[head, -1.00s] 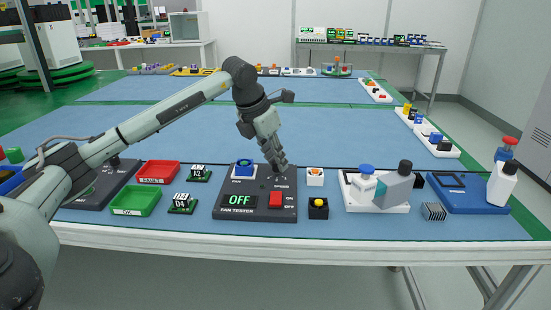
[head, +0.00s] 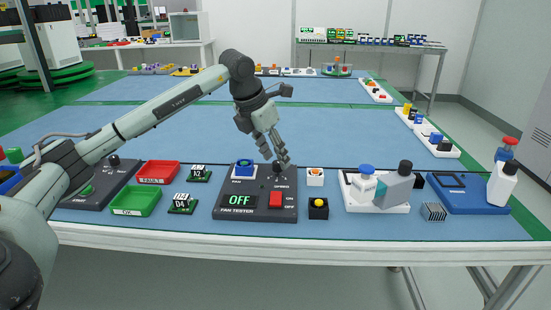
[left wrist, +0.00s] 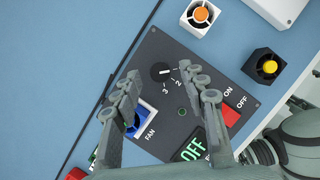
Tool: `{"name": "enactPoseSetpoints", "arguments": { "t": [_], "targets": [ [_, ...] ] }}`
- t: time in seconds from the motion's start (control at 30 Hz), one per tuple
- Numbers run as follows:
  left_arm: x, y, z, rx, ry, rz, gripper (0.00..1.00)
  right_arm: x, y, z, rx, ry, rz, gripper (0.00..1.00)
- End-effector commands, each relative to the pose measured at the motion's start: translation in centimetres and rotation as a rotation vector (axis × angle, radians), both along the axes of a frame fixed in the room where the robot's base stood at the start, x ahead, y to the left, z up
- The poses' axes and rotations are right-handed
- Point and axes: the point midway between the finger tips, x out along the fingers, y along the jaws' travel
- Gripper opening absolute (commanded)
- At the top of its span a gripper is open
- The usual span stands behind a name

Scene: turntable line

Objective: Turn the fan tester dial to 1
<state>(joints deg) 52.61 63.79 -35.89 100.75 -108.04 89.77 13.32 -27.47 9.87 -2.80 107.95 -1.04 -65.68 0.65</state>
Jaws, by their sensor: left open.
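The fan tester (head: 262,188) is a dark panel on the near blue table, with a display reading OFF, a red switch (head: 276,200) and a blue fan (head: 243,168). Its black dial (head: 277,167) is at the panel's back right, partly hidden by my fingers. In the left wrist view the dial (left wrist: 160,71) has a white pointer line aimed right. The marks 2 and 3 show below it; I cannot see the 1, and a fingertip covers that side. My left gripper (head: 276,160) is open above the dial, its fingers (left wrist: 160,78) on either side in the wrist view.
Left of the tester are a red tray (head: 157,172), a green tray (head: 135,202) and small display boards (head: 182,204). To the right are a yellow-button block (head: 318,208), an orange-topped white block (head: 315,177) and a white tray (head: 380,208) with bottles.

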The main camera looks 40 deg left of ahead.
Motion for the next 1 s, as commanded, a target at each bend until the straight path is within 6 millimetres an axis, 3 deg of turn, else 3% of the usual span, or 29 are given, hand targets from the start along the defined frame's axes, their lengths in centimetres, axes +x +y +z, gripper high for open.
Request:
{"name": "enactPoseSetpoints", "arguments": {
  "t": [0.2, 0.43, 0.63, 1.0],
  "targets": [
    [-1.7, 0.5, 4.5, 0.001, -0.005, 0.001, 0.43, -0.1, 0.1, -0.1, 0.002, 0.001, 0.0, 0.58],
    [-3.3, 0.8, 8.3, 0.0, -0.005, 0.002, 0.43, -0.1, 0.1, -0.1, 0.002, 0.002, 0.0, 0.58],
    [-3.9, 0.9, 9.6, 0.001, -0.001, 0.002, 0.43, -0.1, 0.1, -0.1, 0.003, 0.002, 0.0, 0.58],
    [-3.9, 0.9, 9.7, 0.001, 0.0, 0.001, 0.43, -0.1, 0.2, -0.1, 0.003, 0.002, 0.0, 0.58]
  ]
}}
